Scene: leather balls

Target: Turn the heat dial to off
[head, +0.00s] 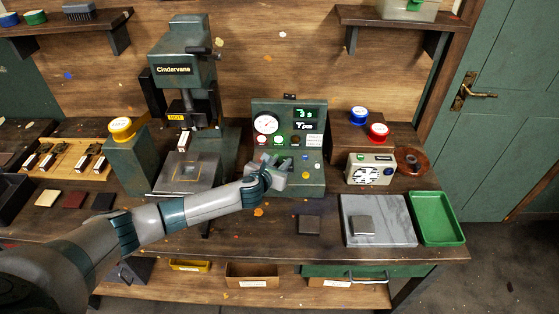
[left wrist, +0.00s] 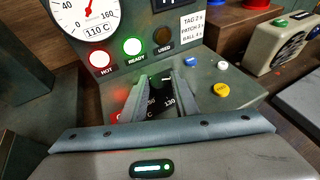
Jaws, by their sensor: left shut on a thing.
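The green control box (head: 316,178) stands on the bench right of the press. My left gripper (head: 282,170) reaches its sloping panel. In the left wrist view the gripper's two grey fingers (left wrist: 160,98) are shut on the black heat dial (left wrist: 160,84), one on each side. Numbers including 130 show by the dial; a red mark shows at its lower left, partly covered. The fingers hide much of the dial, and I cannot tell its exact setting. The gauge (left wrist: 88,17) is labelled 110 C. The HOT lamp (left wrist: 101,60) glows red and the READY lamp (left wrist: 133,47) green. My right gripper is not in view.
Blue, white and yellow buttons (left wrist: 219,89) sit close to the right finger. The Cindervans press (head: 183,70) stands left of the box. A radio (head: 370,170), a grey slab (head: 378,222) and a green tray (head: 437,218) are to the right.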

